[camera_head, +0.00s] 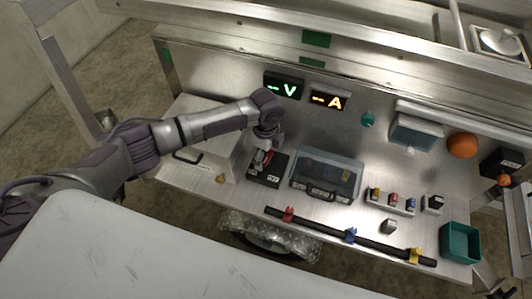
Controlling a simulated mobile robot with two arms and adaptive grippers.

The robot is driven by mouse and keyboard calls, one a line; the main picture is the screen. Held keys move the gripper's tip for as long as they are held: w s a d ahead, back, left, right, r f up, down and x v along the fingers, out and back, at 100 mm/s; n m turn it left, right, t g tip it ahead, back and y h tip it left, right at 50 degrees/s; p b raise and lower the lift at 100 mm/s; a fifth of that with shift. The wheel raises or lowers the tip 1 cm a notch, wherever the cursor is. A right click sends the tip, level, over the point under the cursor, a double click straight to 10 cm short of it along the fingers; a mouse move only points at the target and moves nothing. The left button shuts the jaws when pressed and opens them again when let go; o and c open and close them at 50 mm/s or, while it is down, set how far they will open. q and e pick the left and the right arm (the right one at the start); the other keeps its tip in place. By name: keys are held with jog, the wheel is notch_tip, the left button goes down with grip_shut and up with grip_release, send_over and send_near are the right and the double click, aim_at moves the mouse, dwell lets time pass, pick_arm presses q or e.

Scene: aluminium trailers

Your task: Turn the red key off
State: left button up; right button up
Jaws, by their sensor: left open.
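The red key (267,157) shows as a small red patch on a dark square switch plate (270,172) on the metal panel shelf, in the head view. My left gripper (263,153) comes down from the upper left and is right at the key, partly covering it. The left gripper is open. The key's exact angle, and whether the fingers touch it, cannot be made out. My right gripper does not clearly show.
A clear-lidded box (326,176) stands right of the switch plate. A black bar (345,235) with coloured clips lies in front. Lit V (284,86) and A (328,100) displays are on the back wall. A green bin (460,242) and an orange ball (462,145) are at right.

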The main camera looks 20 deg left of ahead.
pick_arm(q)
jog(key=c, duration=1.1)
jog(key=shift+c, duration=0.2)
jog(key=shift+r, duration=0.1)
jog(key=n+p, duration=0.2)
jog(key=shift+s+r+p, duration=0.1)
jog(key=shift+r+p, duration=0.05)
jog(key=shift+p, duration=0.2)
jog(key=n+p, duration=0.2)
jog(key=shift+n, duration=0.4)
jog(key=n+p, duration=0.3)
jog(key=n, duration=0.1)
jog(key=shift+s, duration=0.15)
jog(key=shift+n+p, duration=0.6)
jog(key=shift+n, duration=0.2)
jog(key=shift+f, duration=0.2)
